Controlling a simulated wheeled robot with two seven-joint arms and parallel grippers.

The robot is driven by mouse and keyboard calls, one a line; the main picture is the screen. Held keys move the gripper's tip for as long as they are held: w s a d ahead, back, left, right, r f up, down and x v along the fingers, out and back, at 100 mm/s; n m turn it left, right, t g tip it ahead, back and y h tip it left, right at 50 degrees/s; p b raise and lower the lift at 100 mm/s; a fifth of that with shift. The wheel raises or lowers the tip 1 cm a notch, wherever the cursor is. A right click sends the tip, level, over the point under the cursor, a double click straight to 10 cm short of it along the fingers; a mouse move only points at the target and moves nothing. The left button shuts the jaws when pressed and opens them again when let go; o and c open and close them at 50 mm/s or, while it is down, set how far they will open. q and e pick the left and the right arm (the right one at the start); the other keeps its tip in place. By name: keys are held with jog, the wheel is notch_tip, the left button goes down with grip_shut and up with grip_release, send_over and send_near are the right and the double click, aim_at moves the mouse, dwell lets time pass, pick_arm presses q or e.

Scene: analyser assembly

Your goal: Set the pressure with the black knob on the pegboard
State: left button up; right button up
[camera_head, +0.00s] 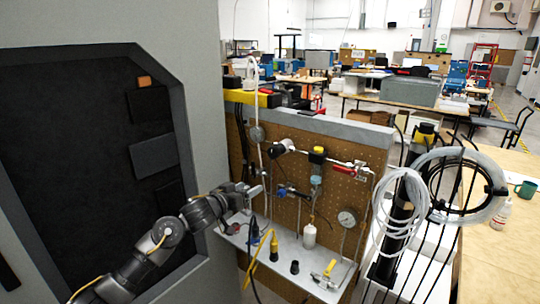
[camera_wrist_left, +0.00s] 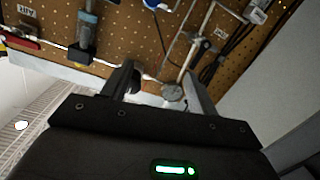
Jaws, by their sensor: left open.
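The brown pegboard (camera_head: 330,205) carries tubing, valves and gauges. A black knob-like part (camera_head: 288,145) sits on a white fitting in its upper middle; I cannot be sure it is the task's knob. My left gripper (camera_head: 257,191) is in front of the board's left part, lower and left of that part. The near finger hides part of the fittings there. I see nothing held. My right gripper is not in view.
A red-handled valve (camera_head: 343,170) and a pressure gauge (camera_head: 347,218) are on the board's right side. A grey shelf (camera_head: 275,245) below holds a yellow-handled tool and small fittings. Coiled white tubing (camera_head: 400,215) hangs at right. A large grey cabinet stands beside my left arm.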

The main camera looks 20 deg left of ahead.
pick_arm(q)
jog(key=h, duration=0.1)
send_near(271, 154)
jog(key=s, duration=0.2)
jog(key=shift+m+t, duration=0.3)
jog(key=shift+t, duration=0.1)
jog(key=p+x, duration=0.1)
jog(key=x, duration=0.2)
jog(key=p+x, duration=0.1)
jog(key=x, duration=0.3)
jog(key=p+x, duration=0.1)
jog(key=x, duration=0.3)
jog(key=shift+w+a+f, duration=0.1)
jog(key=shift+w+f, duration=0.05)
jog(key=shift+f, duration=0.1)
jog(key=c, duration=1)
jog(key=shift+m, duration=0.3)
